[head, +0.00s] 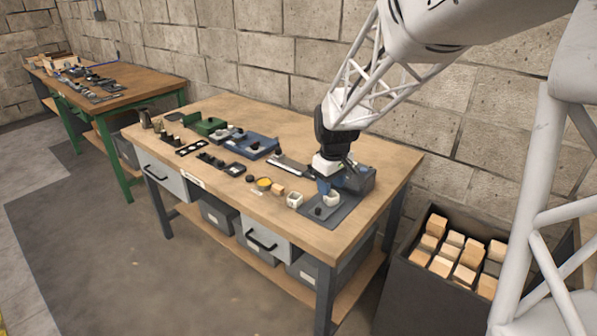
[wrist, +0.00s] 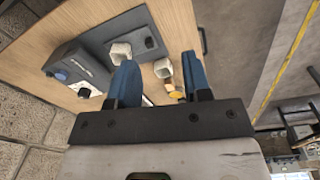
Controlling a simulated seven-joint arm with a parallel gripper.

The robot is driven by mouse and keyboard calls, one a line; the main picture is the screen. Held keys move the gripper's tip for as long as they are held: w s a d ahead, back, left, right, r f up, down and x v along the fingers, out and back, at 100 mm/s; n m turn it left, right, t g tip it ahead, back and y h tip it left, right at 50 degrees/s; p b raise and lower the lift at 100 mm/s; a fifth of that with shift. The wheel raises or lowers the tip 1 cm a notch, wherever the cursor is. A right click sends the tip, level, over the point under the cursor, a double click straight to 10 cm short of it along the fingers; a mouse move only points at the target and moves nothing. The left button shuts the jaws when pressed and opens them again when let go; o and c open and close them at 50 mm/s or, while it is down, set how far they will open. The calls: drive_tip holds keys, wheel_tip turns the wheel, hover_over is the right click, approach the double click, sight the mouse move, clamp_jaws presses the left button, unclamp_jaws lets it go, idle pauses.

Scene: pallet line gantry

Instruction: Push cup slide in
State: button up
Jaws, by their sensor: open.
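A dark grey slide plate (head: 345,211) lies at the right end of the near bench, with a small black knob (head: 318,211) on it. A white cup (head: 332,199) stands on the plate between the knob and a grey box-shaped device (head: 360,180). In the wrist view, the cup (wrist: 121,51) is partly covered by a blue finger, and the device (wrist: 75,66) is at the left. My gripper (head: 326,187) is above the plate, close to the cup. Its blue fingers (wrist: 157,61) are apart, with nothing held. I cannot tell whether a finger touches the cup.
A second white cup (head: 295,200) stands left of the plate, near a wooden block (head: 278,189) and a yellow round item (head: 263,184). Blue trays (head: 258,147) and small parts fill the bench's left. A bin of blocks (head: 408,285) stands right of the bench.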

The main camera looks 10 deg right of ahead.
sight(318, 208)
drive_tip(key=w+f, duration=0.3)
drive_tip(key=w+f+n, duration=0.1)
drive_tip(key=w+f, duration=0.2)
drive_tip(key=w, duration=0.1)
drive_tip(key=w+a+f+n, duration=0.1)
drive_tip(key=w+f, duration=0.2)
drive_tip(key=shift+w+f+g, duration=0.2)
drive_tip(key=shift+f+g, duration=0.05)
drive_tip(key=shift+g, duration=0.05)
drive_tip(key=shift+f, duration=0.1)
drive_tip(key=shift+f, duration=3.8)
clamp_jaws()
